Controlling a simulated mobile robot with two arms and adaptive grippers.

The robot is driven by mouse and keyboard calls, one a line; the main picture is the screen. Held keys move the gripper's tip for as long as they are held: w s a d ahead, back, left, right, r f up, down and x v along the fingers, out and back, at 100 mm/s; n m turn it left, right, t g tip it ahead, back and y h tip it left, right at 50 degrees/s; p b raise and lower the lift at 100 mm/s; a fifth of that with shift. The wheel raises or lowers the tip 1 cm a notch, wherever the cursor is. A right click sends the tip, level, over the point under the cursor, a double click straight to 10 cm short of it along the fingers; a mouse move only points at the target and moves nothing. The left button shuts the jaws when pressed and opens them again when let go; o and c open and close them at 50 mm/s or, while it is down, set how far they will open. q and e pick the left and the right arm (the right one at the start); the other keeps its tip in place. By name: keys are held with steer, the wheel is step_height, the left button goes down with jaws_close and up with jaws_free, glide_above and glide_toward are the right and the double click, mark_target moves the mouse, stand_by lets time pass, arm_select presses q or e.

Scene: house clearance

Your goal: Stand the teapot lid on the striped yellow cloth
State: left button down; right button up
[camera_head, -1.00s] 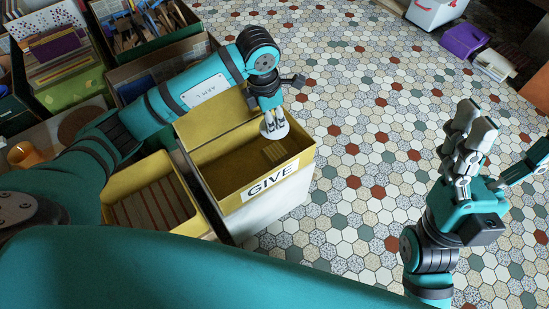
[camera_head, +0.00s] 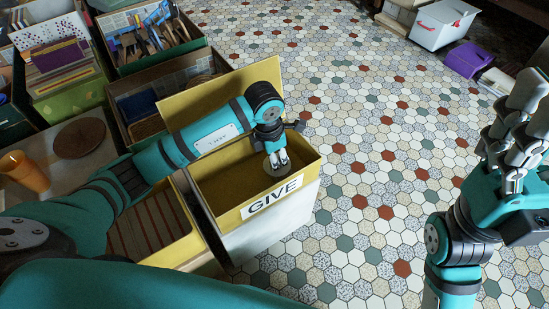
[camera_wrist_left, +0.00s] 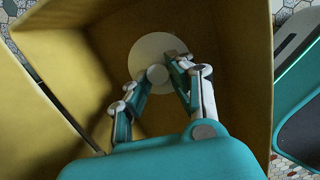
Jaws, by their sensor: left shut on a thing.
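The teapot lid is a pale round disc with a small knob (camera_wrist_left: 154,48); it also shows in the head view (camera_head: 272,173). My left gripper (camera_head: 278,160) is shut on its knob, fingers pointing down inside the yellow GIVE box (camera_head: 228,196). In the left wrist view my left gripper (camera_wrist_left: 160,78) has a finger on each side of the knob. I cannot tell whether the lid touches the box floor. My right gripper (camera_head: 520,115) is at the right edge, fingers up, seemingly empty.
A yellow box with a striped bottom (camera_head: 145,222) stands left of the GIVE box. An orange cup (camera_head: 24,173) and a round brown mat (camera_head: 80,137) are further left. Filled crates (camera_head: 150,45) stand behind.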

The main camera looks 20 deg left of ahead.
arm_select(q)
steer(key=shift+f, duration=0.15)
steer(key=c, duration=1.2)
jaws_free()
steer(key=shift+o, duration=0.2)
